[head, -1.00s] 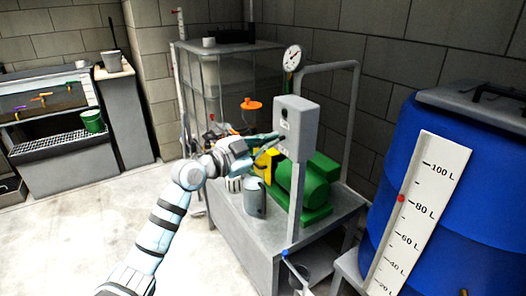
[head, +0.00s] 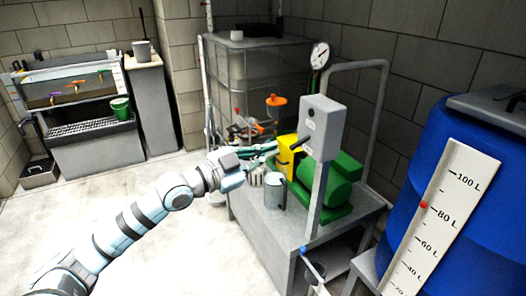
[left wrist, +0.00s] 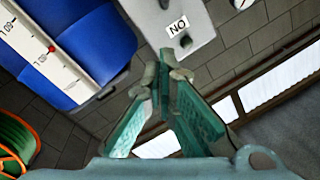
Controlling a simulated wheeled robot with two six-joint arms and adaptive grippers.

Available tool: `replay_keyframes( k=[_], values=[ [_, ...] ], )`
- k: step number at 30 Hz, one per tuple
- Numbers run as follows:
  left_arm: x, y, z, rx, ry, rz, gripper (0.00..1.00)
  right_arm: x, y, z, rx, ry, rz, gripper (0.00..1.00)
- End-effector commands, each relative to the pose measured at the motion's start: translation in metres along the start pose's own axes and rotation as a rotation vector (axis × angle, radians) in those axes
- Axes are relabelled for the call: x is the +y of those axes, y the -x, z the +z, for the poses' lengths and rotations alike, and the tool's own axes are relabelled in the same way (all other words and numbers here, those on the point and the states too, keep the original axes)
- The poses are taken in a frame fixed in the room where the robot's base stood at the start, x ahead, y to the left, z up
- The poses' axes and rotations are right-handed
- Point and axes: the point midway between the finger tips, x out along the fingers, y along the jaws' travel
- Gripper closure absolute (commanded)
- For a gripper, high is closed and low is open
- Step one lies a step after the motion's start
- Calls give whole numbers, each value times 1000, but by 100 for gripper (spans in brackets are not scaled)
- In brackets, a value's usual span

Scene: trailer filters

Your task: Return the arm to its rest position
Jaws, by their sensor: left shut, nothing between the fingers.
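My left arm reaches in from the lower left of the head view. Its gripper (head: 262,150) is near the grey control box (head: 322,127) on its post, in front of the yellow part of the pump. In the left wrist view the teal fingers (left wrist: 163,65) meet at their tips and hold nothing. The grey box also shows in the left wrist view (left wrist: 180,25), beyond the fingertips, with a "NO" label on it. I cannot tell from these views whether the fingers touch the box. My right gripper is not in view.
A green pump (head: 325,185) and a grey canister (head: 274,190) stand on a metal bench (head: 262,222). A blue tank (head: 440,170) with a litre scale (head: 440,215) is at the right. A caged tank (head: 255,75) stands behind.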

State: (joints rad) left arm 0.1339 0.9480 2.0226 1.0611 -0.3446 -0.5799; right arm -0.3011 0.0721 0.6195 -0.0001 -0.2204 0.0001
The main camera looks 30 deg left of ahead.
Motion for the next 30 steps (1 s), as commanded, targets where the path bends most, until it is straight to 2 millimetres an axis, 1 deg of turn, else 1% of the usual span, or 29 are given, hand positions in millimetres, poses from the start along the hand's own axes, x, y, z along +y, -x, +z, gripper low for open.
replay_keyframes(
  k=[1, 3, 6, 20, 22, 23, 25, 26, 27, 29, 30],
  values=[
    [0, 6, -1, -4, -4, 4, 100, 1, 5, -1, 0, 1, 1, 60],
    [0, 11, -2, 1, -3, 6, 100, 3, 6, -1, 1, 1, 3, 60],
    [2, 14, -2, 6, -2, 7, 100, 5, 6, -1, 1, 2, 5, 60],
    [2, 13, -2, 7, 2, 7, 100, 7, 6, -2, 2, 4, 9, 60],
    [2, 13, -2, 7, 30, 6, 100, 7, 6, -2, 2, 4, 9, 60],
    [-2, 13, 3, -5, 34, -6, 100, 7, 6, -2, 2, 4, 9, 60],
    [-20, 14, 31, -67, 33, -53, 100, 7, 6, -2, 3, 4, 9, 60],
    [-30, 16, 50, -105, 36, -83, 100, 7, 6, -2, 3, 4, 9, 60],
    [-42, 20, 80, -167, 49, -130, 100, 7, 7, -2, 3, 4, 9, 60],
    [-53, 34, 138, -283, 86, -200, 100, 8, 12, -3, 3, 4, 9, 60],
    [-53, 48, 180, -371, 116, -241, 100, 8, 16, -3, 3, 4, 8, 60]
  ],
)
